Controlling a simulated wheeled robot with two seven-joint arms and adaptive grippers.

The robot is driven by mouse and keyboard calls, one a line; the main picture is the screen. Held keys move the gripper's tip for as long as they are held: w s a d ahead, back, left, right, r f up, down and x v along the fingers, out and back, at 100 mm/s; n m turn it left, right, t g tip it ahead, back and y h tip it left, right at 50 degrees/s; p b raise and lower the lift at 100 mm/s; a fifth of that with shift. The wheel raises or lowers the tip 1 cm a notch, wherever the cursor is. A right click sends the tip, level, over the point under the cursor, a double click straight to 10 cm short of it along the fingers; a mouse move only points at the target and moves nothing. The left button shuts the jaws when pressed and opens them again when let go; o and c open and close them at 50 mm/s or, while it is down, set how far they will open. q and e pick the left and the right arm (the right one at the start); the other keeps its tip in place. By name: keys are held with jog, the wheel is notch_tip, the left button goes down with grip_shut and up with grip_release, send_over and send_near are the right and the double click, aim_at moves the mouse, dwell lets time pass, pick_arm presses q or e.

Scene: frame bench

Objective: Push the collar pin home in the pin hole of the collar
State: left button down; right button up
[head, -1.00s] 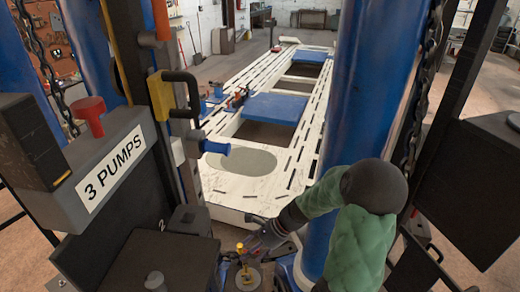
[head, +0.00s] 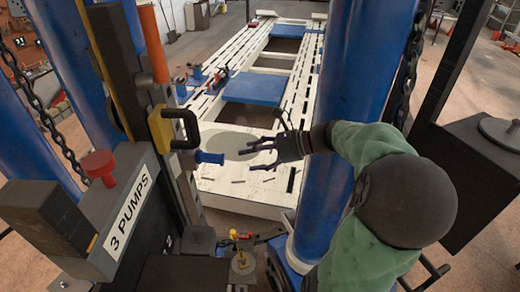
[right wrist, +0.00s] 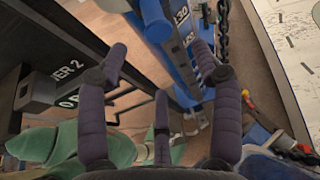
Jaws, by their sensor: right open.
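A short blue handle with a flanged end (head: 209,157), which looks like the collar pin, sticks out to the right from the dark post in the head view. Its shaft and the pin hole are hidden, so I cannot tell how deep it sits. Just above it a yellow block (head: 159,130) with a black loop handle is on the post; I cannot tell whether this is the collar. My right gripper (head: 262,146) is open and empty, fingers spread, to the right of the blue handle and apart from it. Its dark fingers also show in the right wrist view (right wrist: 160,65). My left gripper is not in view.
A thick blue column (head: 350,110) stands close by my right arm. A grey box marked "3 PUMPS" with a red button (head: 99,166) is at the left. A small red-and-yellow fitting (head: 240,236) is low at the centre. The white slotted bench (head: 250,203) lies beyond.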

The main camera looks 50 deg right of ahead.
aim_at(224, 160)
jog(key=p+x, duration=0.1)
jog(key=x, duration=0.7)
jog(key=shift+w+f, duration=0.1)
jog(key=shift+w, duration=0.1)
jog(key=shift+a, duration=0.1)
grip_shut()
